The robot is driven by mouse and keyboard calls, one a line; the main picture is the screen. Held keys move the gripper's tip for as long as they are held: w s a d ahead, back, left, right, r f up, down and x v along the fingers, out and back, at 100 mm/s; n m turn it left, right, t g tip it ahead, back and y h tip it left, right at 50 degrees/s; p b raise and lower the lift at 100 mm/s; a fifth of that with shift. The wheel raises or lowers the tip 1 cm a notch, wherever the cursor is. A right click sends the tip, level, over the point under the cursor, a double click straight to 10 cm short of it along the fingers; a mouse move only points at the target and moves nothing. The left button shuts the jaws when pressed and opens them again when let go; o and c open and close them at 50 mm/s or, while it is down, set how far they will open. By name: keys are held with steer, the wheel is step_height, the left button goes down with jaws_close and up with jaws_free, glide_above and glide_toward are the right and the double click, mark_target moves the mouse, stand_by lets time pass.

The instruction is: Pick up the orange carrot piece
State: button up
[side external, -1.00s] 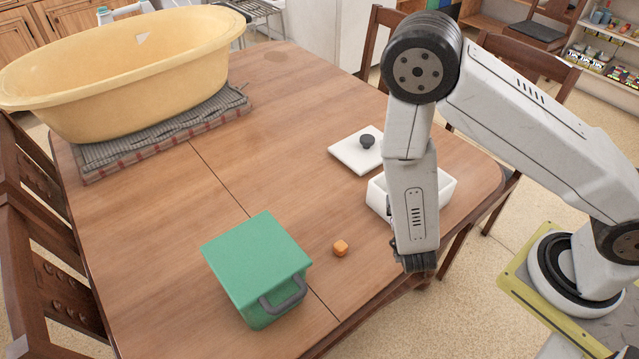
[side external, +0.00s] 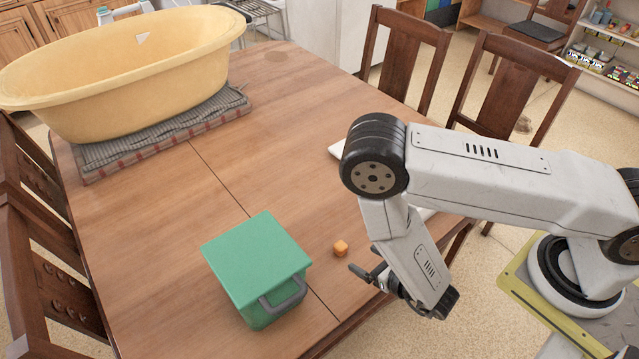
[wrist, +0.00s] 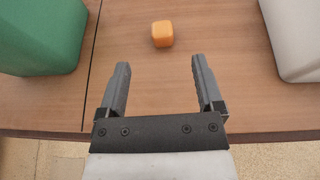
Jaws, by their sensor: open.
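The orange carrot piece (side external: 340,248) is a small rounded cube on the wooden table, right of the green box. In the wrist view the carrot piece (wrist: 162,34) lies beyond my fingertips, roughly in line with the gap between them. My gripper (side external: 364,270) is open and empty, just to the right of and nearer the camera than the piece, apart from it. In the wrist view both fingers of my gripper (wrist: 158,62) show, spread wide with only table between them.
The green box (side external: 256,258) with a grey handle stands left of the piece; it also fills the wrist view's upper left (wrist: 38,36). A white container (wrist: 292,40) is at the wrist view's right. A yellow tub (side external: 120,60) stands on folded cloth at the back left.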

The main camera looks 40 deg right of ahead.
mark_target(339, 244)
steer(key=shift+x, duration=1.1)
steer(key=shift+x, duration=2.55)
steer(key=shift+d, duration=0.1)
steer(key=shift+c, duration=0.2)
jaws_close()
steer(key=shift+r, duration=0.1)
step_height(339, 244, up, 10)
